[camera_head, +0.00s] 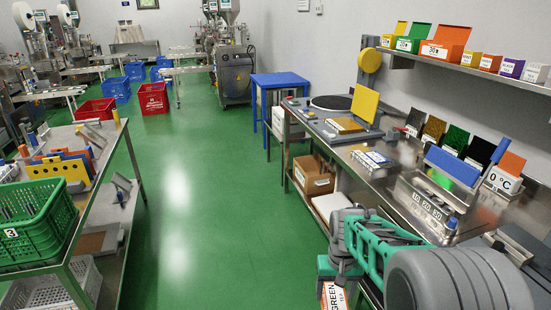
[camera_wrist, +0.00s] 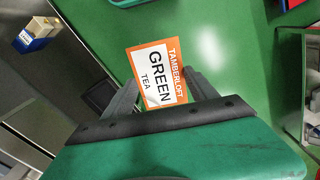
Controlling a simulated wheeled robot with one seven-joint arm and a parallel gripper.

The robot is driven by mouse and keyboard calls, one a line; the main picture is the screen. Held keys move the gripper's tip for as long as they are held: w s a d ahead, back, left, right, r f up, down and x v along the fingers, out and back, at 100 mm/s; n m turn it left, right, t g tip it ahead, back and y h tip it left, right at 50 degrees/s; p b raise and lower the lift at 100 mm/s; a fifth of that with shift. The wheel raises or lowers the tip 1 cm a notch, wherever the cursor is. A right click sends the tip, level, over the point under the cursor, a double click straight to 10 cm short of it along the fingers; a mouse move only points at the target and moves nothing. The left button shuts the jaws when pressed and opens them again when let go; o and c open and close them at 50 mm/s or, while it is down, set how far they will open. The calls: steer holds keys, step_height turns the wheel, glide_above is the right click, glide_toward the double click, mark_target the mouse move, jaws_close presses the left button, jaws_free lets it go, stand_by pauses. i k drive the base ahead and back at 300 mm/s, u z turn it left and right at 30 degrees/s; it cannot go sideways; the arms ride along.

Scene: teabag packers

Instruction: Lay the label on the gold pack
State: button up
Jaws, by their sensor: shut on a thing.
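My gripper (camera_wrist: 152,88) is shut on an orange-bordered white label (camera_wrist: 158,72) reading "TAMBERLOFT GREEN TEA". The label is held clear of the bench, over the green floor in the wrist view. In the head view my gripper (camera_head: 338,270) is low, beside the right bench's front edge, and the label (camera_head: 334,297) shows partly at the bottom. A flat gold-brown block (camera_head: 345,125) lies on the right bench by an upright yellow panel; I cannot tell whether it is the gold pack. It is far from my gripper.
The right steel bench (camera_head: 395,178) carries colored-lidded bins, including a green one (camera_head: 456,138). A cardboard box (camera_head: 313,178) sits under it. A blue-and-gold box (camera_wrist: 38,33) shows in the wrist view. A green crate (camera_head: 35,235) stands left. The middle floor is clear.

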mark_target(343, 123)
steer(key=u, duration=0.5)
steer(key=i, duration=2.15)
steer(key=z, duration=0.25)
steer(key=i, duration=2.15)
steer(key=z, duration=0.55)
